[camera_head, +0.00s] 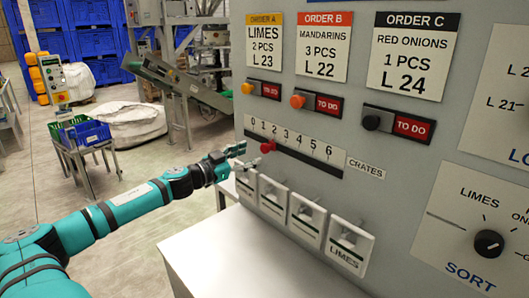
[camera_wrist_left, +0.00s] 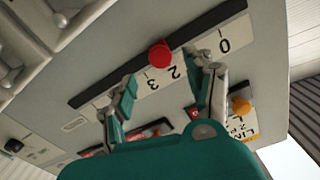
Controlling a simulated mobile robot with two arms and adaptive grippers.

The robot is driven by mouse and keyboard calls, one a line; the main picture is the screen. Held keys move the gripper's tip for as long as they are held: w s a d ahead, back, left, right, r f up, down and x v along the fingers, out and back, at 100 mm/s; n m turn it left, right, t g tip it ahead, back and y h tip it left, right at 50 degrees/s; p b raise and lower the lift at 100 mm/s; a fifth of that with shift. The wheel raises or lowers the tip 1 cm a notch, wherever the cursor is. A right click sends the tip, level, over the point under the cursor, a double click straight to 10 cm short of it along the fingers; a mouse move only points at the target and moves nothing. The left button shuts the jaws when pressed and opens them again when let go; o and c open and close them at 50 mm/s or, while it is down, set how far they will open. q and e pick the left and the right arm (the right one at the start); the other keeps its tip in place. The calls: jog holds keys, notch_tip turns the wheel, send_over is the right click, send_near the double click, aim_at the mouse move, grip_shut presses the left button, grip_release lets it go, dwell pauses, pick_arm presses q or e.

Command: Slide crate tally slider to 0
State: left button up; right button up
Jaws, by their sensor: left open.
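The red slider knob (camera_head: 267,147) sits on a dark slot under the CRATES tally scale, which runs from 0 to 6 in the head view. The knob is near the low end, around 1 to 2; its exact mark is hard to read. My left gripper (camera_head: 240,157) is open just left of the knob, near the panel. In the left wrist view, the knob (camera_wrist_left: 160,54) appears between and beyond the two fingers of my left gripper (camera_wrist_left: 168,82), touching neither visibly. There the 0 and 2 labels show, and a finger covers the 1. My right gripper is not in view.
A SORT knob (camera_head: 489,243) is at right. A white ledge (camera_head: 240,255) lies below the panel.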

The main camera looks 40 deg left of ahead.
aim_at(263, 149)
pick_arm(q)
jog(key=shift+w+r, duration=0.15)
jog(key=shift+w, duration=1)
jog(key=shift+w+d+p, duration=0.1)
jog(key=shift+w+p, duration=0.3)
jog(key=shift+w, duration=0.55)
jog(key=shift+w+r, duration=0.1)
jog(key=shift+w, duration=0.2)
jog(key=shift+w+d+f+p, duration=0.1)
jog(key=shift+w+p, duration=0.3)
jog(key=shift+w, duration=0.2)
jog(key=shift+w+d+f+p, duration=0.1)
jog(key=shift+w+p, duration=0.3)
jog(key=shift+w, duration=0.2)
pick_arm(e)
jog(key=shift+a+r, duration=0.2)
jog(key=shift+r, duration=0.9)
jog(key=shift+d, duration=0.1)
pick_arm(q)
jog(key=shift+c, duration=0.7)
grip_shut()
